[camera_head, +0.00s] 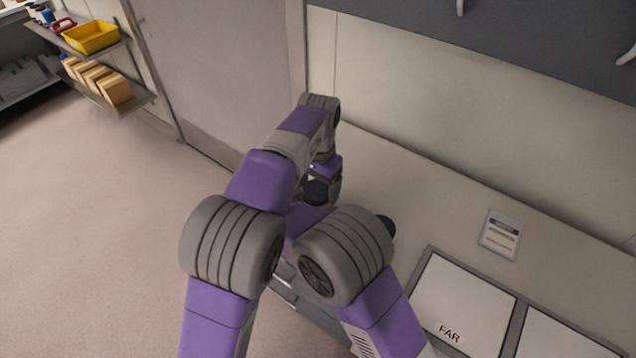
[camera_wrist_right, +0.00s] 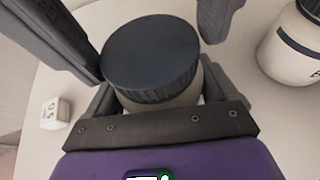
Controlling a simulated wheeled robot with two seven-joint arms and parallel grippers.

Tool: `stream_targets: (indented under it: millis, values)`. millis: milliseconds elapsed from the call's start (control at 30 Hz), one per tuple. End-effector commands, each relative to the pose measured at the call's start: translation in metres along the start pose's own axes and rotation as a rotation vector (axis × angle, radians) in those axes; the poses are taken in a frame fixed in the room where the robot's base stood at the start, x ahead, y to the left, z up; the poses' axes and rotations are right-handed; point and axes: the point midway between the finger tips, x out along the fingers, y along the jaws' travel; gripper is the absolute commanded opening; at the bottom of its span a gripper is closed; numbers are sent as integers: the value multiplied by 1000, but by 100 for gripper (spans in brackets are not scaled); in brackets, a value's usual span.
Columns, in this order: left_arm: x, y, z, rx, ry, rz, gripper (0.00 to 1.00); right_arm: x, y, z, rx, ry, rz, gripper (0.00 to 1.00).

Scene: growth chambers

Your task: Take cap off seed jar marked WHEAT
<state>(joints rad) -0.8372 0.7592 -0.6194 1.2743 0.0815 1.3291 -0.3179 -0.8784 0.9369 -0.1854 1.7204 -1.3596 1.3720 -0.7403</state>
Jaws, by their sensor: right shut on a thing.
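A pale jar (camera_wrist_right: 165,101) with a wide dark ribbed cap (camera_wrist_right: 150,52) stands upright in the right wrist view. Its label is hidden, so I cannot read WHEAT on it. My right gripper (camera_wrist_right: 158,100) is shut on the jar's body below the cap, one finger on each side. My left gripper (camera_wrist_right: 145,45) shows there as two dark fingers, apart and open, at the upper left and upper right of the cap. In the head view the left gripper (camera_head: 324,180) is over a dark round cap (camera_head: 316,192); my arms hide most of the jar and my right gripper.
A second pale jar (camera_wrist_right: 290,50) with a dark band stands to the right in the wrist view. A small white marked block (camera_wrist_right: 55,113) lies left. On the bench are a white card (camera_head: 500,236) and a panel marked FAR (camera_head: 463,300). A wall (camera_head: 400,90) stands behind.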

Motion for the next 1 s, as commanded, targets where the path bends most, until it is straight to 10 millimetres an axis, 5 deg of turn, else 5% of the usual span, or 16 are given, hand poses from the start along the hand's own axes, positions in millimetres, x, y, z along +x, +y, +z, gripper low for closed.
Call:
stream_targets:
  millis: [300,467,800,1000]
  values:
    - [0,1,0,1,0,2,34,0,0,0,0,0,2,1]
    - [0,2,0,-72,0,3,33,0,1,0,0,0,3,1]
    - [-1,2,-1,-515,0,4,33,-1,1,0,0,1,5,1]
    - [-1,2,-1,-564,0,4,33,-1,2,0,-1,1,6,1]
